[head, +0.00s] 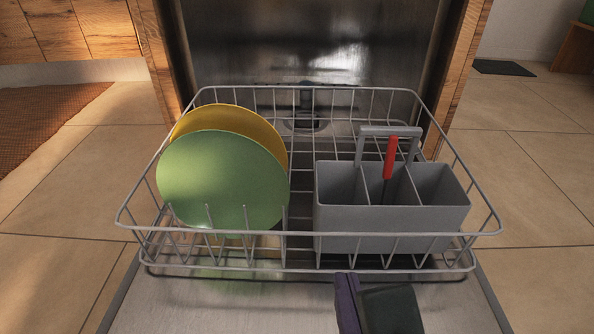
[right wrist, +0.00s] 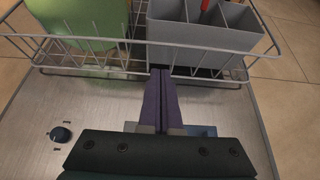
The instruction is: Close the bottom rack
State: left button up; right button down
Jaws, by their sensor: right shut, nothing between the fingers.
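The bottom rack (head: 300,268) is a grey wire basket, pulled out over the lowered dishwasher door (head: 240,305). It also shows in the right wrist view (right wrist: 110,70). My right gripper (head: 346,280) is shut and empty, with its purple fingers at the rack's front lower edge, below the grey cutlery basket. In the right wrist view the fingertips (right wrist: 160,72) meet the front wires; I cannot tell whether they touch. My left gripper is not in view.
A green plate (head: 220,180) and a yellow plate (head: 240,115) stand in the rack's left part. A grey cutlery basket (head: 390,218) with a red-handled utensil (head: 390,158) stands at right. The dark dishwasher interior (head: 300,45) lies behind, between wooden panels.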

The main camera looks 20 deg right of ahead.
aim_at(340, 238)
jog(key=b+x, duration=0.1)
jog(key=x, duration=0.1)
jog(key=r+b+x, duration=0.1)
jog(key=x, duration=0.1)
jog(key=shift+w+d+f, duration=0.1)
jog(key=shift+w, duration=0.25)
jog(key=shift+w+d, duration=0.15)
jog(key=shift+w, duration=0.35)
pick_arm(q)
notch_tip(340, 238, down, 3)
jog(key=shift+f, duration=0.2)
pick_arm(e)
jog(key=shift+w, duration=0.1)
